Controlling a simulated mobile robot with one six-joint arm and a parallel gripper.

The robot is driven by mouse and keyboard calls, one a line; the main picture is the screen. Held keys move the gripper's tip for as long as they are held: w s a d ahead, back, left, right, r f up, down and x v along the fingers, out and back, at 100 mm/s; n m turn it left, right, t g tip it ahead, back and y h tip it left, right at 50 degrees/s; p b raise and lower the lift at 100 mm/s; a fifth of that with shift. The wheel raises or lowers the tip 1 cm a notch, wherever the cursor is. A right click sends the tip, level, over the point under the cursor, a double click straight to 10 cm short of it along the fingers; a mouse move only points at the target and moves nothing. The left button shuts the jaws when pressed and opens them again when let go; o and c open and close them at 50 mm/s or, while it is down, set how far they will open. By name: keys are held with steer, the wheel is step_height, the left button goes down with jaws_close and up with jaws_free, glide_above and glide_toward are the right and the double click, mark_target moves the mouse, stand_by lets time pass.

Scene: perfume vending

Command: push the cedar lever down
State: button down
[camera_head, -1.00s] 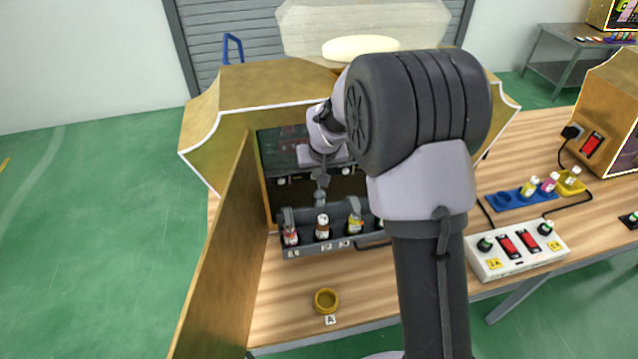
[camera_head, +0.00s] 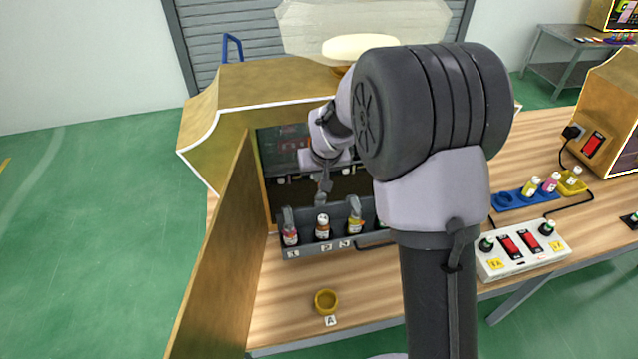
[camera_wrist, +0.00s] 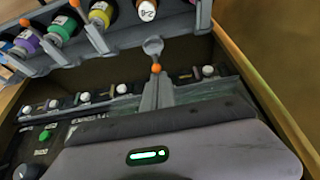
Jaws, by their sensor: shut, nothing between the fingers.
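A grey rack (camera_head: 300,250) holds a row of small bottles inside the open booth. Grey levers (camera_head: 288,216) stand by the red and yellow bottles. No lever name is readable, so I cannot tell which is cedar. My gripper (camera_head: 323,194) is shut and empty, just above and behind the brown bottle. In the wrist view, my gripper (camera_wrist: 157,80) meets an orange ball and a grey round-ended piece (camera_wrist: 153,47) in front of the brown bottle (camera_wrist: 147,10); contact is unclear.
The booth's side panel (camera_head: 220,250) stands left of the rack. A white switch box (camera_head: 522,248) and a blue tray (camera_head: 523,200) are at the right. My arm covers the rack's right end.

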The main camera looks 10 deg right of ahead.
steer(key=shift+s+b, duration=0.35)
steer(key=shift+s, duration=0.4)
steer(key=shift+f, duration=0.1)
steer(key=shift+s+f+b, duration=0.25)
steer(key=shift+s+b, duration=0.3)
steer(key=shift+s, duration=0.2)
steer(key=shift+s+f+b, duration=0.35)
steer(key=shift+s+b, duration=0.3)
steer(key=shift+s, duration=0.1)
steer(key=shift+f, duration=0.1)
